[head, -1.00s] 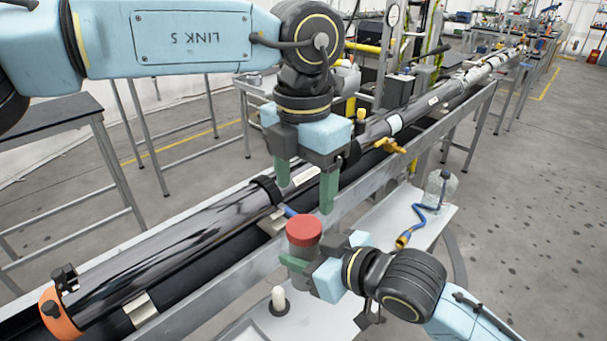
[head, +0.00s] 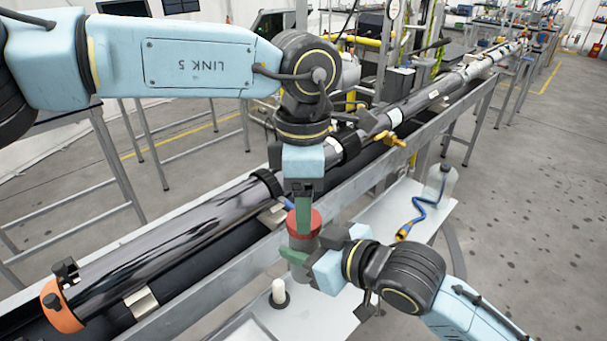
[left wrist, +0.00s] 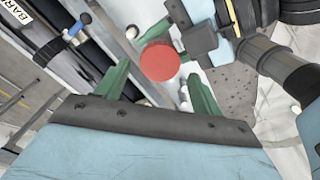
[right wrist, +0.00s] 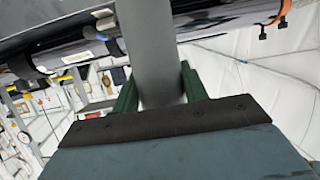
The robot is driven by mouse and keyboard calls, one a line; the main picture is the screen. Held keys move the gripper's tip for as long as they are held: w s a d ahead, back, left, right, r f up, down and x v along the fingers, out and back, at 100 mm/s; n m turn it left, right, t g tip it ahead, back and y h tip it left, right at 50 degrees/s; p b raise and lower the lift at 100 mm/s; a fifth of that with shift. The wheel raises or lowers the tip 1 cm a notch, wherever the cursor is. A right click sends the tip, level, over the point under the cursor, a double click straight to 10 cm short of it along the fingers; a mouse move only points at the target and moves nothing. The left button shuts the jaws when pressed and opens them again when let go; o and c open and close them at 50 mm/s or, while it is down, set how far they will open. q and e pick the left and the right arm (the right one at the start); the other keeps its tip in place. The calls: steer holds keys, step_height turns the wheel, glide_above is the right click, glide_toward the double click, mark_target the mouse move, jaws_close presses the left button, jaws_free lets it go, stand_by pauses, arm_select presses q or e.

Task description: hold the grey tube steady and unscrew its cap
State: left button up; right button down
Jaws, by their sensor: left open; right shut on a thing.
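The grey tube (head: 303,243) stands upright with its red cap (head: 315,219) on top. My right gripper (head: 297,256) is shut on the tube's body just below the cap. In the right wrist view the grey tube (right wrist: 155,60) lies between the green fingers. My left gripper (head: 303,212) points down at the cap, and its finger hides part of the cap in the head view. In the left wrist view the red cap (left wrist: 159,61) sits between the open green fingers, a little beyond the palm, with gaps on both sides.
A long black pipe (head: 180,235) on a grey metal rail runs diagonally behind the tube.

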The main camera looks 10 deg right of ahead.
arm_select(q)
steer(key=shift+f, duration=1.55)
steer(key=c, duration=1)
steer(key=shift+n, duration=1.4)
steer(key=shift+r, duration=0.25)
steer(key=shift+r, duration=0.9)
